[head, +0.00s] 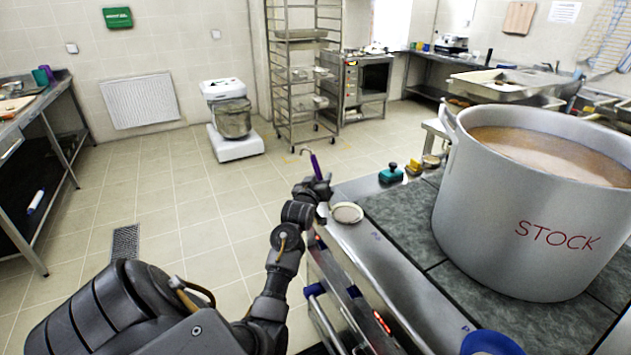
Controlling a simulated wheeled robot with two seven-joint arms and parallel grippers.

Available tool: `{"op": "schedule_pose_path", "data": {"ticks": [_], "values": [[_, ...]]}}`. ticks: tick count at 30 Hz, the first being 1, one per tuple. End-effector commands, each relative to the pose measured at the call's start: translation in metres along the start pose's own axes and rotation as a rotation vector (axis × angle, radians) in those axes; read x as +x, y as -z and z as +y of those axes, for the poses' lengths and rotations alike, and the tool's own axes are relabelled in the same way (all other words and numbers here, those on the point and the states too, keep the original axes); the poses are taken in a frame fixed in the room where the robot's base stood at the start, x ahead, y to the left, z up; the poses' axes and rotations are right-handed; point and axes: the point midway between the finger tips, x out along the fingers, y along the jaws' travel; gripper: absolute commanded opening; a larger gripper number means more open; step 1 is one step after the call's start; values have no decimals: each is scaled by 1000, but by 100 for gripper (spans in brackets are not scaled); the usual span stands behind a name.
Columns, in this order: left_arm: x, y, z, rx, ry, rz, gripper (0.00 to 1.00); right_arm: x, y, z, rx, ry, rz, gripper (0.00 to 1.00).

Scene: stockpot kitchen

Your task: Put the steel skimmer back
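My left gripper (318,187) is at the far left corner of the stove counter. It appears shut on a tool with a purple handle (316,166), which stands up out of the fingers and ends in a small hook. This looks like the steel skimmer. A round, shallow, pale disc with a metal rim (347,213) shows just below and right of the gripper, at the counter edge. I cannot tell whether it is the skimmer's head or a separate dish. My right gripper is not in view.
A large stockpot (520,215) of brown liquid stands on the dark stovetop (405,222). A teal-lidded object (391,173) and a yellow one (414,167) sit behind. A blue-rimmed round thing (490,343) is at the front edge. Open floor lies left; a wheeled rack (303,75) stands beyond.

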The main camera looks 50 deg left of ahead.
Motion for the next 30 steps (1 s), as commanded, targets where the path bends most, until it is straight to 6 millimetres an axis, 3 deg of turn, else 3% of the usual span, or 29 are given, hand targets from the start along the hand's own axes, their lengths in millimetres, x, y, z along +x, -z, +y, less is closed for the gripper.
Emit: {"op": "schedule_pose_path", "data": {"ticks": [16, 21, 30], "values": [[-101, -2, -1, 0, 1, -2, 36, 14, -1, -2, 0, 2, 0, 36], [-114, -2, -1, -1, 1, -2, 36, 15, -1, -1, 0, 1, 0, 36], [-116, -1, 0, -1, 1, -2, 36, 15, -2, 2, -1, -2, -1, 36]]}}
